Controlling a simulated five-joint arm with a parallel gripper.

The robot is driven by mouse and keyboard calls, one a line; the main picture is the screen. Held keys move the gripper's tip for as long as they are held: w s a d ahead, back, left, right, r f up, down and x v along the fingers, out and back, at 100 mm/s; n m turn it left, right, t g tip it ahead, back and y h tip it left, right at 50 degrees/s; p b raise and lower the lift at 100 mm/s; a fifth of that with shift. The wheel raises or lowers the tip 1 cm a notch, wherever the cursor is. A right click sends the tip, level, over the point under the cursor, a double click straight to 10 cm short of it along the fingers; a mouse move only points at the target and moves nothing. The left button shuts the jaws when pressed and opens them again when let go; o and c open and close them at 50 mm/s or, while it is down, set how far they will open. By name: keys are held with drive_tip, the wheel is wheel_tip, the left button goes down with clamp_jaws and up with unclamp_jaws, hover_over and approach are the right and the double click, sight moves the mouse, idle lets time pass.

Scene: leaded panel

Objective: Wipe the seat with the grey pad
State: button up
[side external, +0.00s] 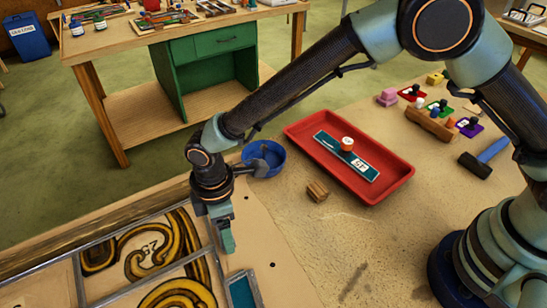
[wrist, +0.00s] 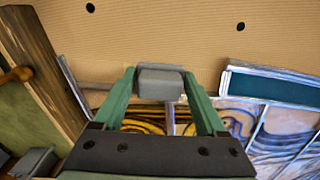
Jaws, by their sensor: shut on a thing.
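My gripper (side external: 226,236) points down at the right edge of the leaded panel (side external: 187,263), above or on the tan board. In the wrist view its green fingers (wrist: 160,98) are shut on the grey pad (wrist: 160,78), a small block between the tips. The pad is hard to make out in the side view. The panel has grey lead strips and yellow-brown swirled sections, one with a number on it. A teal piece (side external: 244,292) lies at its right edge, and shows in the wrist view too (wrist: 273,84). I cannot tell which part is the seat, or whether the pad touches anything.
A blue bowl (side external: 277,161) stands close behind my gripper. A red tray (side external: 386,189) holds a teal strip with a round knob. A small wooden block (side external: 317,191) lies before the tray. The near middle bench is clear.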

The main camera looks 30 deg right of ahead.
drive_tip(key=shift+s, duration=0.25)
drive_tip(key=shift+s+a+r, duration=0.1)
drive_tip(key=shift+s+a, duration=0.1)
drive_tip(key=shift+s, duration=0.5)
drive_tip(key=shift+s+a, duration=0.15)
drive_tip(key=shift+s, duration=0.5)
drive_tip(key=shift+r, duration=3)
drive_tip(key=shift+f, duration=0.1)
drive_tip(key=shift+s+a+f, duration=0.1)
drive_tip(key=shift+s+f, duration=0.2)
drive_tip(key=shift+f, duration=0.35)
drive_tip(key=shift+s+a+f, duration=0.1)
drive_tip(key=shift+s+f, duration=0.2)
drive_tip(key=shift+f, duration=0.4)
drive_tip(key=shift+s+f, duration=0.3)
drive_tip(key=shift+f, duration=0.35)
drive_tip(key=shift+f, duration=0.55)
drive_tip(key=shift+w, duration=0.1)
